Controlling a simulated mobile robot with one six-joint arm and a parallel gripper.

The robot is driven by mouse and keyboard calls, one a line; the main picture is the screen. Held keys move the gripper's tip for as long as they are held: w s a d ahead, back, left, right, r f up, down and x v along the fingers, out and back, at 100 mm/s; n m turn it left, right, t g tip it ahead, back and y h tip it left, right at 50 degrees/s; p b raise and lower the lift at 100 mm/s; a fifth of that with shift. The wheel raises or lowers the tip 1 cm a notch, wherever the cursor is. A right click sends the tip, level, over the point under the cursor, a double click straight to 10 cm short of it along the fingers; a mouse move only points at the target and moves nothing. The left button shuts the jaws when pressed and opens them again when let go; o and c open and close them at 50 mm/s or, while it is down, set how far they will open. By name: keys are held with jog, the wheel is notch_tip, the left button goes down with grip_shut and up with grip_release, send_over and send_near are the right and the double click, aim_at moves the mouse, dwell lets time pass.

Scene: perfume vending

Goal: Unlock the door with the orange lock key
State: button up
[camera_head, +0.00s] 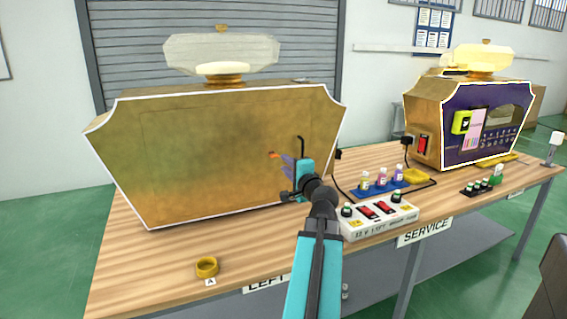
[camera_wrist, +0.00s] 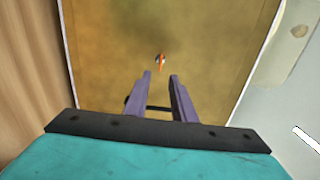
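The large gold perfume-bottle-shaped machine (camera_head: 200,150) stands on the left of the table, and its flat panel with a faint door outline faces me. The small orange lock key (camera_head: 273,155) shows at the right part of this panel. My gripper (camera_head: 286,166) is close in front of it. In the wrist view the orange key (camera_wrist: 161,61) lies just beyond and between the tips of my gripper (camera_wrist: 160,75). The two purple fingers are apart, with nothing seen between them. I cannot tell whether the fingertips touch the key.
A white switch box (camera_head: 378,218) stands at the table's front edge, right of my arm. Behind it are small bottles on a blue tray (camera_head: 383,188). A yellow ring (camera_head: 207,267) lies at the front left. A second purple-fronted machine (camera_head: 490,125) stands at the right.

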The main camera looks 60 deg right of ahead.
jog(key=b+v, duration=0.3)
jog(key=v, duration=0.1)
jog(key=shift+s+f, duration=0.1)
jog(key=shift+f, duration=0.05)
jog(key=b+v, duration=0.2)
jog(key=b, duration=0.3)
jog(key=shift+s+a+r+b, duration=0.1)
jog(key=shift+r+b, duration=0.15)
jog(key=shift+b, duration=0.2)
dwell(0.7)
